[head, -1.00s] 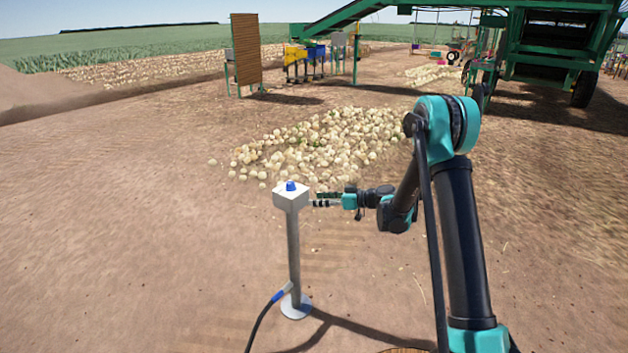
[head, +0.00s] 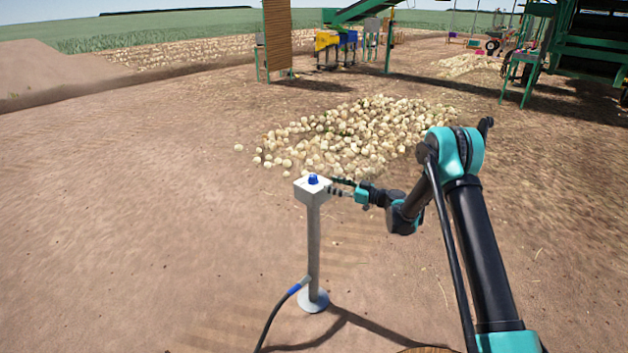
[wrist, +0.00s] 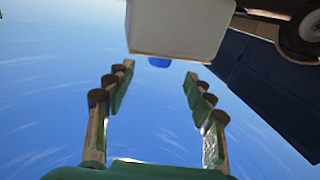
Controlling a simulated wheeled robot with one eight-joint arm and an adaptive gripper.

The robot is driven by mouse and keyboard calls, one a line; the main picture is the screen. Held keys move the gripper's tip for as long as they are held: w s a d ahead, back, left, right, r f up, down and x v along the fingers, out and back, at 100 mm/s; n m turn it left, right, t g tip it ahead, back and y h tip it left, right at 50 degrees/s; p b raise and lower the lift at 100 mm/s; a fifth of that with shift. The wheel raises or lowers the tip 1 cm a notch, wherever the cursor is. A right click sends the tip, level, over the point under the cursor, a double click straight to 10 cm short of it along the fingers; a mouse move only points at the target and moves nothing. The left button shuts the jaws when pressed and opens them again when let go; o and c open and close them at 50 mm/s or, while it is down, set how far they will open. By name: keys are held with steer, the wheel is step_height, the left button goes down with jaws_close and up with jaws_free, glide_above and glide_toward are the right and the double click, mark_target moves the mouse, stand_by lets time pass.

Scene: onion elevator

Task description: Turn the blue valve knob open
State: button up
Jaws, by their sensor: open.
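The blue valve knob (head: 313,180) sits on top of a white box (head: 312,194) on a grey post (head: 314,245). My gripper (head: 341,186) is just right of the box in the head view, at about the height of its upper part. In the wrist view my gripper (wrist: 156,85) is open, its two green fingers apart with nothing between them. The white box (wrist: 178,28) fills the top middle there. The blue knob (wrist: 159,62) peeks out below the box edge, beyond and between the fingertips, mostly hidden. I cannot tell whether a finger touches the box.
A blue-ended hose (head: 280,310) runs from the post's lower part to the ground. A heap of onions (head: 350,135) lies behind the post. Green machinery (head: 585,50) stands at the back right. The ground left of the post is open.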

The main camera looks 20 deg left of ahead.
mark_target(313, 179)
steer(key=a, duration=0.6)
steer(key=w+a, duration=0.1)
steer(key=a, duration=0.2)
steer(key=shift+w+a, duration=0.1)
steer(key=shift+a, duration=0.05)
steer(key=c, duration=1.2)
